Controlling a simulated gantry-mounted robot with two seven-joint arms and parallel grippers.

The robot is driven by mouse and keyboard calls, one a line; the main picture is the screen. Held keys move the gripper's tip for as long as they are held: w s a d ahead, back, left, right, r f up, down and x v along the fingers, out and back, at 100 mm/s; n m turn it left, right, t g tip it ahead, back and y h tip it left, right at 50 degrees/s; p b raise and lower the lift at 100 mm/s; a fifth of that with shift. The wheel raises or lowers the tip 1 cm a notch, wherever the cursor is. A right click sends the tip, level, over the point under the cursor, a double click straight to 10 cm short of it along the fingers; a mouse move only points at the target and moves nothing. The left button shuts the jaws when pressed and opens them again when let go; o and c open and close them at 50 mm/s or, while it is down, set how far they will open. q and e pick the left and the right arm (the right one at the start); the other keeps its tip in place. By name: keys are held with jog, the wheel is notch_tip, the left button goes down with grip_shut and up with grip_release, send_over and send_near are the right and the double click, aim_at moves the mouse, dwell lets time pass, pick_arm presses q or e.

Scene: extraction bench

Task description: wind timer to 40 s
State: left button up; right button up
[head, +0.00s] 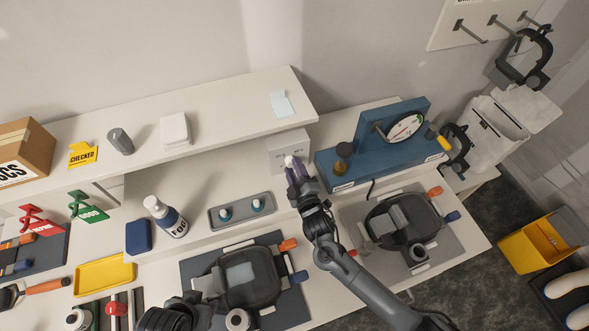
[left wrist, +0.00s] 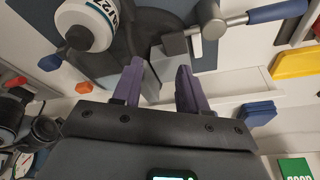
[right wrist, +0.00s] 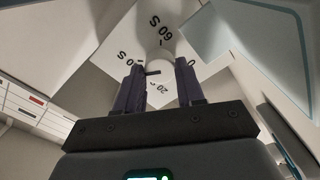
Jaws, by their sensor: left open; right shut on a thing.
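The timer (head: 284,146) is a pale box standing on the bench below the shelf's right end. Its white face (right wrist: 133,48) shows in the right wrist view, with "60 S" and "20" marks around a round pale knob (right wrist: 161,63). A short dark pointer sits by the knob; the exact setting is hard to read. My right gripper (head: 293,168) has its purple fingers at the timer's front and is shut on the knob. In the left wrist view my left gripper (left wrist: 157,84) is open, with nothing between its fingers, above the bench's left part.
A grey tray (head: 232,223) with two small blue-based items lies left of the right arm. A blue stand with a dial (head: 395,129) is to the right. A bottle (head: 168,216) stands left of the tray. Black clamped devices (head: 247,283) occupy the front.

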dwell(0.4)
jog(key=o, duration=0.7)
jog(key=shift+o, duration=0.2)
jog(key=v, duration=1.1)
